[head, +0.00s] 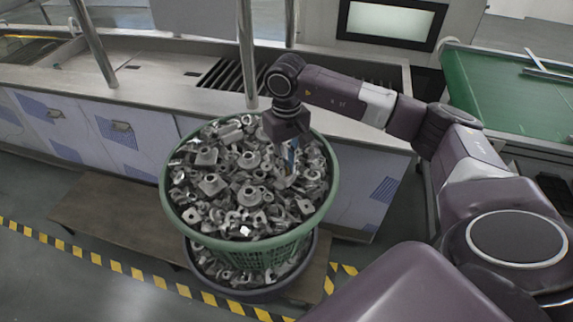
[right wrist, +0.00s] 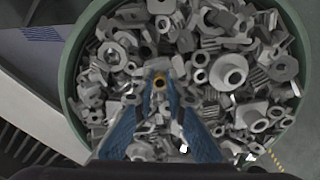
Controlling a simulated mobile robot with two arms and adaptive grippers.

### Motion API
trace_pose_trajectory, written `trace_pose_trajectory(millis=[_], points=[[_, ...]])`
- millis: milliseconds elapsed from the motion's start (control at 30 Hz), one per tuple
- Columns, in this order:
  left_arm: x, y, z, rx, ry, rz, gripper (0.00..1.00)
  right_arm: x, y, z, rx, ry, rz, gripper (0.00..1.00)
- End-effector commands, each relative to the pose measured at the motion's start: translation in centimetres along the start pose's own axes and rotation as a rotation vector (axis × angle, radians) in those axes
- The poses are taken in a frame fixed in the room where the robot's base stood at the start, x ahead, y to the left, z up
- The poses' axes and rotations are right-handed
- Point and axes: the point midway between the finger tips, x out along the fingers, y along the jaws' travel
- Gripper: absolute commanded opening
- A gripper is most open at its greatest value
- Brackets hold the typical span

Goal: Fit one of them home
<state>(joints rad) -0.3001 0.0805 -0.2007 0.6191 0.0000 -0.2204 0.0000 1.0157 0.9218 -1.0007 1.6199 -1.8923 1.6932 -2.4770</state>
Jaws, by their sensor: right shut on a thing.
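A green basket (head: 250,256) is heaped with grey metal parts (head: 225,180), such as rings, flanged pieces and square plates. It also fills most of the right wrist view (right wrist: 68,85). My right gripper (head: 292,168) reaches down over the right side of the heap. My left gripper is not in view.
A second, dark tub (head: 262,294) with more parts sits under the basket. Behind stands a long steel tank bench (head: 150,84) with slotted dark openings and upright metal posts (head: 246,50). A screen (head: 388,24) is at the back, and a green-topped table (head: 510,95) at right.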

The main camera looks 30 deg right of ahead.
Motion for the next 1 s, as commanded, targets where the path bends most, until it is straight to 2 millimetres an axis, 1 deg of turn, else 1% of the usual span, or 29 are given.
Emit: trace_pose_trajectory(millis=[600,1000], points=[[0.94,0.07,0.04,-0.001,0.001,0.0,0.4,0.92,0.01,-0.01,0.0,0.0,0.0,0.0],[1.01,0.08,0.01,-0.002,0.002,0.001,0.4,0.91,0.0,0.01,0.0,0.0,0.0,0.0]])
